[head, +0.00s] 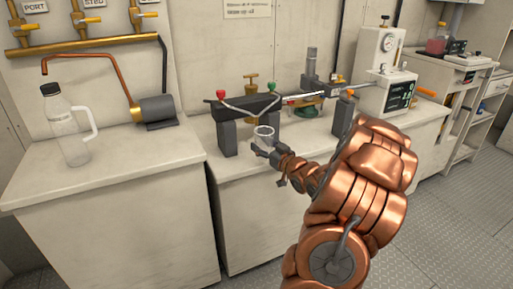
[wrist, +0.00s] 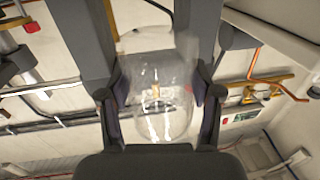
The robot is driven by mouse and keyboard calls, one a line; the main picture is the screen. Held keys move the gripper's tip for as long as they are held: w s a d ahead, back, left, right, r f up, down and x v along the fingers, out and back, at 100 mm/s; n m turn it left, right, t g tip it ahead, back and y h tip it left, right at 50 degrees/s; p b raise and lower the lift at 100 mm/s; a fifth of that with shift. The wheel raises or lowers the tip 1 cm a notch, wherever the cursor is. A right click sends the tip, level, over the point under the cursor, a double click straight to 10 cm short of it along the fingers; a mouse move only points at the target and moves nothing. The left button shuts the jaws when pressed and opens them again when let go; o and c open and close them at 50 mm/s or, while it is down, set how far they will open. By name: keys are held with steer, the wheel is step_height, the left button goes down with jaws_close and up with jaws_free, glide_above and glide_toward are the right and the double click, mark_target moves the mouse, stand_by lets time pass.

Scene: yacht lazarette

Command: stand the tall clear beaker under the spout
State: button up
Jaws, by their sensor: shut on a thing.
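My gripper (head: 272,158) is shut on a clear beaker (head: 264,138) at the front of the middle counter. In the wrist view the beaker (wrist: 158,108) sits between the two dark fingers. Whether its base touches the counter I cannot tell. A copper pipe with a down-turned spout (head: 44,68) rises from a grey motor-like unit (head: 155,109) on the left counter. Just behind the beaker stands a dark bar rig (head: 252,106) with a red and a green knob and curved tubes. I cannot tell which outlet is the task's spout.
A clear handled bottle (head: 71,128) stands on the left counter below the copper pipe. A gap separates the left counter (head: 110,165) from the middle one. A white gauge instrument (head: 385,70) stands right of the rig. The left counter's front is clear.

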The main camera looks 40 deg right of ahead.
steer(key=w, duration=0.2)
steer(key=w+d, duration=0.1)
steer(key=w, duration=0.1)
steer(key=w+d, duration=0.1)
steer(key=shift+w+f, duration=0.35)
steer(key=shift+w, duration=0.05)
steer(key=shift+f, duration=1.6)
steer(key=shift+f, duration=0.1)
steer(key=o, duration=1.2)
steer(key=shift+s, duration=0.2)
steer(key=s+a, duration=0.2)
steer(key=s, duration=0.9)
steer(key=shift+s, duration=0.25)
